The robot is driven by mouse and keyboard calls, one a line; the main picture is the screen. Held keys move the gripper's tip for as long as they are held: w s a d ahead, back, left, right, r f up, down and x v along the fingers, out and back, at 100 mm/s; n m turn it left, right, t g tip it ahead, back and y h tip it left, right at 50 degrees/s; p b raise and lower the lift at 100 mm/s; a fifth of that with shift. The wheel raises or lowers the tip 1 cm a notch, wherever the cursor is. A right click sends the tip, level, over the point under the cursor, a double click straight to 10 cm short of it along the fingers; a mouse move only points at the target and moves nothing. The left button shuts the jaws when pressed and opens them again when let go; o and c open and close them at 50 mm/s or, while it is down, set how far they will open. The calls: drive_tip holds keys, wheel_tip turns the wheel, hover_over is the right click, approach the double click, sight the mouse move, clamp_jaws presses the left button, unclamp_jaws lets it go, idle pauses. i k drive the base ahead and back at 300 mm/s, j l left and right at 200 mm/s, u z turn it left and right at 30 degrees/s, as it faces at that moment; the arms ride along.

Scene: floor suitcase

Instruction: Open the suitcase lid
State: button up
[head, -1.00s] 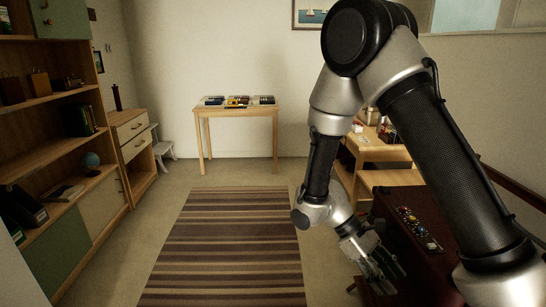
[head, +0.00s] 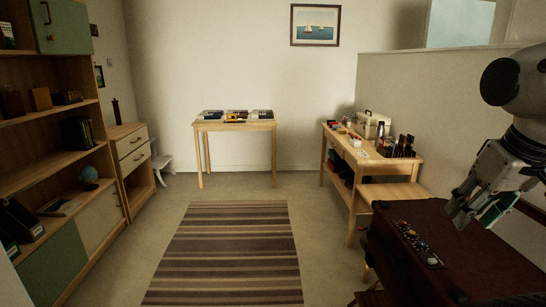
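A dark red-brown, flat-topped piece (head: 470,262) fills the lower right of the head view. My gripper (head: 478,216) hangs at the right edge, in front of or above this dark top. Its fingers point down and to the left. The view does not show clearly whether they are apart, and I see nothing held in them.
A small table (head: 236,126) stands at the back wall, shelves (head: 60,160) at left. The striped rug (head: 225,255) is clear.

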sight(474, 264)
drive_tip(key=z, duration=0.95)
